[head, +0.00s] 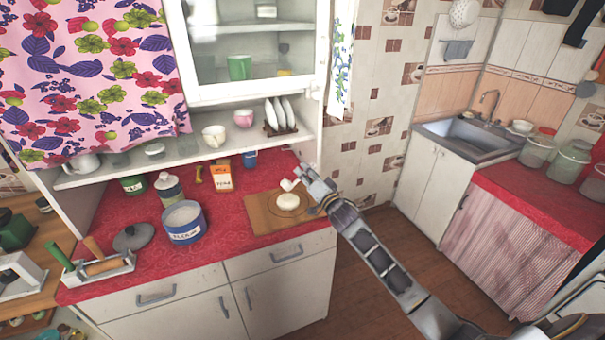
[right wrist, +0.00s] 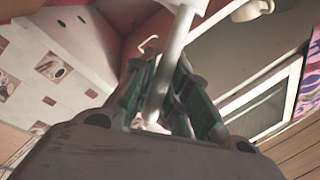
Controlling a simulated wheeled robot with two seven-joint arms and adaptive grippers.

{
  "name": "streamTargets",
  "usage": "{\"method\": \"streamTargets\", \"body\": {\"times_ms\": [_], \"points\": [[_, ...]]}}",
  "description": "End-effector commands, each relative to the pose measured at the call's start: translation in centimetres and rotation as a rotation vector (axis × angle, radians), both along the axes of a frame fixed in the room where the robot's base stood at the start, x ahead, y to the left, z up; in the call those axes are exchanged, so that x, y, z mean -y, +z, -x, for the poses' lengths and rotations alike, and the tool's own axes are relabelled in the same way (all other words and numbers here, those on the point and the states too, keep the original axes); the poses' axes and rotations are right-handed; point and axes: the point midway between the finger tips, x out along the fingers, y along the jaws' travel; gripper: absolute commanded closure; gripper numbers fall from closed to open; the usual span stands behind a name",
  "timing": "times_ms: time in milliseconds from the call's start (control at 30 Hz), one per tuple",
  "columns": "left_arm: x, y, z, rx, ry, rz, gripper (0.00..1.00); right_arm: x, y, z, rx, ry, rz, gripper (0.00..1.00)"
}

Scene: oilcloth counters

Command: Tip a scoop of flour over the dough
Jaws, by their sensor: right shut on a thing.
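The round pale dough (head: 288,202) lies on a wooden board (head: 262,224) on the red counter. My right gripper (head: 308,178) reaches in from the right and is shut on the white scoop (head: 288,184). The scoop's small bowl is above the far edge of the dough in the head view; whether it holds flour or is tilted is too small to tell. In the right wrist view, the scoop's white handle (right wrist: 168,75) runs between the green-padded fingers (right wrist: 160,100). An open blue flour tin (head: 184,229) stands left of the board. My left gripper is out of view.
A grey lid (head: 133,237) lies left of the tin. A lidded jar (head: 169,188), a green can (head: 133,185), an orange-white box (head: 222,178) and a blue cup (head: 250,158) stand behind. A tool caddy (head: 98,268) is at the front left. The shelf overhangs the counter's back.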

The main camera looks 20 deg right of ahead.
Motion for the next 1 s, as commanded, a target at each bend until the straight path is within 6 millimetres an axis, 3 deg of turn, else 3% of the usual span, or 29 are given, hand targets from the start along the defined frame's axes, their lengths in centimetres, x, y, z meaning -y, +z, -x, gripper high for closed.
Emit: {"method": "streamTargets", "body": {"times_ms": [500,1000], "points": [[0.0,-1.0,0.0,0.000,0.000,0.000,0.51,1.6,-3.0,-0.1,-0.026,-0.001,-0.371,1.00],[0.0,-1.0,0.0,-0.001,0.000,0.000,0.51,1.8,-3.4,-0.1,-0.029,0.000,-0.433,1.00]]}}
